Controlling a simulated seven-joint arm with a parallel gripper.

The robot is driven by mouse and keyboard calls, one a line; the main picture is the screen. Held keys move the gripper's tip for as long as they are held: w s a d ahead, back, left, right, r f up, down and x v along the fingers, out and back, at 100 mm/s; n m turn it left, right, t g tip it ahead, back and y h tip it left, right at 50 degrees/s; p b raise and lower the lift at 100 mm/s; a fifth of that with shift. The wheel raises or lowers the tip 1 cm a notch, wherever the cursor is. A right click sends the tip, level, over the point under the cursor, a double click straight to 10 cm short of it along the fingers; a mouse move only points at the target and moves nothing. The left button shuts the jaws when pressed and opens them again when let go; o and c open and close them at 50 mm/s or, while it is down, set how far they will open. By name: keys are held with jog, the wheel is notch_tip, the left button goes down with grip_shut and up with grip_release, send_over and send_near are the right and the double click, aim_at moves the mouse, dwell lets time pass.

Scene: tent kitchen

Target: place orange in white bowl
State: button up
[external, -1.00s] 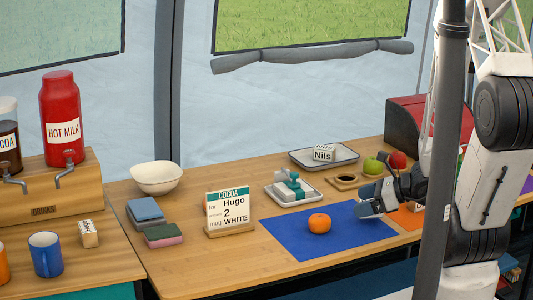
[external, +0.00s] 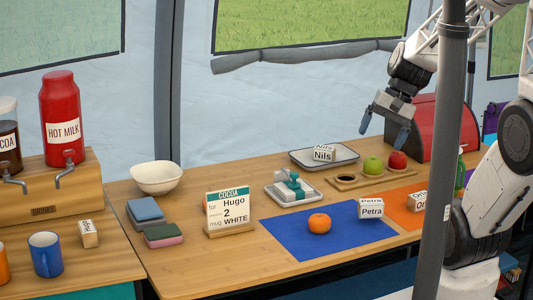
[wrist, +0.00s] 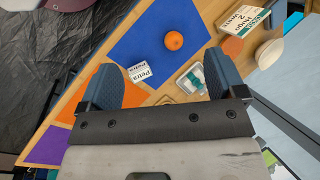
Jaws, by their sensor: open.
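The orange (external: 319,223) lies on the blue mat (external: 290,239) on the wooden table. It also shows in the wrist view (wrist: 174,41), beyond my fingertips. The white bowl (external: 156,178) stands upright and looks empty at the table's back left; a pale bowl shape shows at the right of the wrist view (wrist: 269,54). My gripper (external: 383,123) is open and empty. It is raised well above the table's back right, apart from the orange and to the right of the bowl.
A white block labelled Petra (external: 371,208) sits on the blue mat right of the orange. A tray (external: 345,159), a stamp on a dish (external: 293,187) and apples (external: 373,165) are behind. A dark pole blocks part of the right side.

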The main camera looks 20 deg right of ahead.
jog(key=s+d+r+n+t+h, duration=0.2)
jog(key=d+r+n+h, duration=0.2)
jog(key=r, duration=0.5)
jog(key=shift+d+r+n+h, duration=0.3)
jog(key=shift+n+h, duration=0.2)
jog(key=shift+n, duration=0.1)
jog(key=shift+o, duration=0.4)
jog(key=shift+f, duration=0.1)
jog(key=m+g, duration=0.2)
jog(key=m, duration=0.1)
send_over(320, 216)
notch_tip(320, 216, down, 30)
jog(key=shift+f, duration=0.15)
jog(key=shift+a+f, duration=0.1)
jog(key=shift+f, duration=0.3)
